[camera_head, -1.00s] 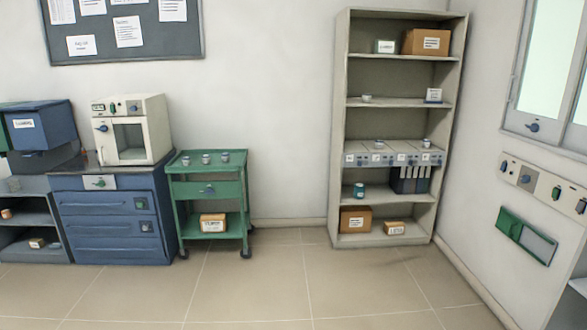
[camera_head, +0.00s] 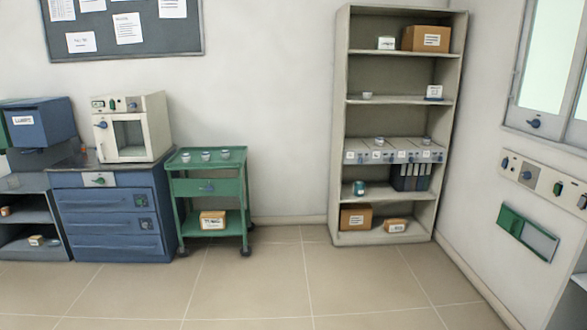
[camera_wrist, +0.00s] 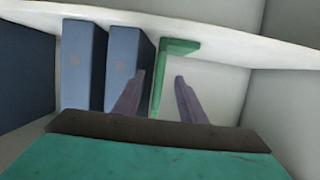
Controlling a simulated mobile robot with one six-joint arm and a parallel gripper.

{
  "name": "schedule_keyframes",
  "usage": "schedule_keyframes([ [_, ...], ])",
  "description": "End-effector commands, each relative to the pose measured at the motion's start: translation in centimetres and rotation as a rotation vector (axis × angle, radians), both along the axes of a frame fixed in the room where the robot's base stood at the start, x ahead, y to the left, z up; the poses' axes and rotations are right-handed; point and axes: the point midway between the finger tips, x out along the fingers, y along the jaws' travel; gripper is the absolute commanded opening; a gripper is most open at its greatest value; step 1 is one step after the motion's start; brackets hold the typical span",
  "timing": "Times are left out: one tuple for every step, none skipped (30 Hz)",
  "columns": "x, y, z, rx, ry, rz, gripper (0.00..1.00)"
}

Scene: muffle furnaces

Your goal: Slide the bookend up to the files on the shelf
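The bookend (camera_wrist: 157,90) is a green L-shaped piece in the wrist view, with an upright plate and a short leg at its far end. Blue files (camera_wrist: 124,62) stand upright to its left, with a narrow gap between the nearest file and the plate. My gripper (camera_wrist: 160,75) is open, with one finger on each side of the plate. The left finger is close to the plate; I cannot tell if it touches. The right finger is clear of it. In the head view, the dark files (camera_head: 411,177) stand on a lower shelf of the rack; neither bookend nor gripper can be made out there.
The beige shelf rack (camera_head: 339,120) stands by the right corner. A teal jar (camera_head: 359,188) is left of the files. Drawer units (camera_head: 395,151) sit above them, and boxes (camera_head: 356,217) below. In the wrist view, the shelf right of the bookend is clear (camera_wrist: 215,90).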

Motion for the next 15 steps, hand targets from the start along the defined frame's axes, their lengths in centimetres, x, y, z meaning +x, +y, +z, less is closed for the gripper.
schedule_keyframes([
  [0.0,0.4,-0.1,-0.001,0.000,0.001,0.38],
  [0.0,0.6,-0.1,-0.001,0.000,0.001,0.38],
  [0.0,0.8,-0.1,-0.001,0.000,0.001,0.38],
  [0.0,0.9,-0.1,-0.001,0.000,0.001,0.38],
  [-0.1,1.1,-0.1,-0.001,0.000,0.001,0.38],
  [-0.1,1.3,-0.1,-0.001,0.001,0.001,0.38],
  [-0.1,1.4,-0.1,-0.001,0.001,0.001,0.38],
  [-0.1,1.6,-0.1,-0.001,0.001,0.001,0.38],
  [-0.1,1.8,-0.1,-0.001,0.001,0.001,0.38],
  [-0.1,2.0,-0.1,-0.001,0.001,0.001,0.38],
  [-0.1,2.1,-0.1,-0.001,0.001,0.001,0.38],
  [-0.1,2.3,-0.1,0.000,0.001,0.001,0.38],
  [-0.1,2.5,-0.1,0.000,0.001,0.000,0.38],
  [-0.2,2.6,-0.1,0.000,0.001,0.000,0.38],
  [-0.2,2.9,-0.1,0.000,0.001,0.000,0.38],
])
